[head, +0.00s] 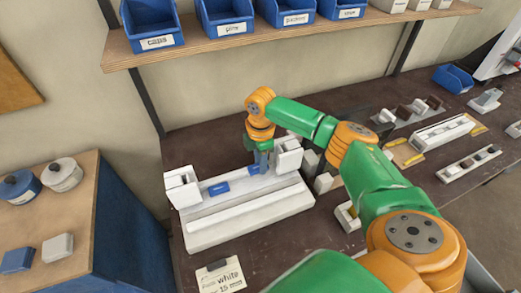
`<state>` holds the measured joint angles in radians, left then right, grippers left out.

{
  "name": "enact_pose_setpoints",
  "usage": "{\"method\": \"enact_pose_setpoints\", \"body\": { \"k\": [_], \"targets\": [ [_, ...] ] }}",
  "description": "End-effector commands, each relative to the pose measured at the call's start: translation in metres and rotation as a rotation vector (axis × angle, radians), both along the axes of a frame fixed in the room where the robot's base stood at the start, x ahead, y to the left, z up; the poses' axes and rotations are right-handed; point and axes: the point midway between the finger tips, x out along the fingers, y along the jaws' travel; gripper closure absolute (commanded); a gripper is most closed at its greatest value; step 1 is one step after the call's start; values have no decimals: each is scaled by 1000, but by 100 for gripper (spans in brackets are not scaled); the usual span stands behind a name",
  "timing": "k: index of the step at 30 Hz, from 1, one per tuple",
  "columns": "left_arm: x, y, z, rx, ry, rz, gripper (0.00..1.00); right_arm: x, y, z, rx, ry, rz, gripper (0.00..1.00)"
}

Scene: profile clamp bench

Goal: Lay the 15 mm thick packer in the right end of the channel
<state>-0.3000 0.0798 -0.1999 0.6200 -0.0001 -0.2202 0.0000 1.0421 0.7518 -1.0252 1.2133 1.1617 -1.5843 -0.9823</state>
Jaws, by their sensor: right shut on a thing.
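The white clamp fixture (247,222) lies on the dark bench, with a long channel between a white block (182,187) at its left end and another white block (289,154) at its right end. A blue packer (218,188) lies in the left part of the channel. My right gripper (262,168) points down at the right end of the channel, beside the right block. It is shut on a packer, which is mostly hidden by the fingers; a small blue bit shows at their tips. I cannot tell whether it touches the channel floor. My left gripper is out of view.
A card (220,277) reading "white" and "15 mm" lies in front of the fixture. Labelled blue bins (223,17) stand on the shelf above. Trays with small blocks (468,163) fill the bench at right. My right arm crosses the bench.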

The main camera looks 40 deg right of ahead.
Motion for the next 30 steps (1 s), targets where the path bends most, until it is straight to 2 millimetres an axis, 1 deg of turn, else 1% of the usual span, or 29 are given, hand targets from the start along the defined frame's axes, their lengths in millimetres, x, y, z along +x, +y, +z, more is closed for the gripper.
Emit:
{"method": "enact_pose_setpoints", "body": {
  "k": [19, 23, 24, 26, 27, 28, 30],
  "targets": [
    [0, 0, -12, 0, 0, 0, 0, 0, 0, -21, 1, 1, -1, 100],
    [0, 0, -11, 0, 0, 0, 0, 0, 0, -19, 1, 0, 0, 100],
    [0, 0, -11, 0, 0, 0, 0, 0, 0, -19, 1, 0, 0, 64],
    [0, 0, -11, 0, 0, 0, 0, 0, 0, -19, 1, 0, 0, 48],
    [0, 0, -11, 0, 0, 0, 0, 0, 0, -19, 1, 0, 0, 37],
    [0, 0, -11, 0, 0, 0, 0, 0, 0, -19, 1, 0, 0, 32],
    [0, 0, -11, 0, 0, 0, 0, 0, 0, -19, 0, 0, 0, 32]
  ]
}}
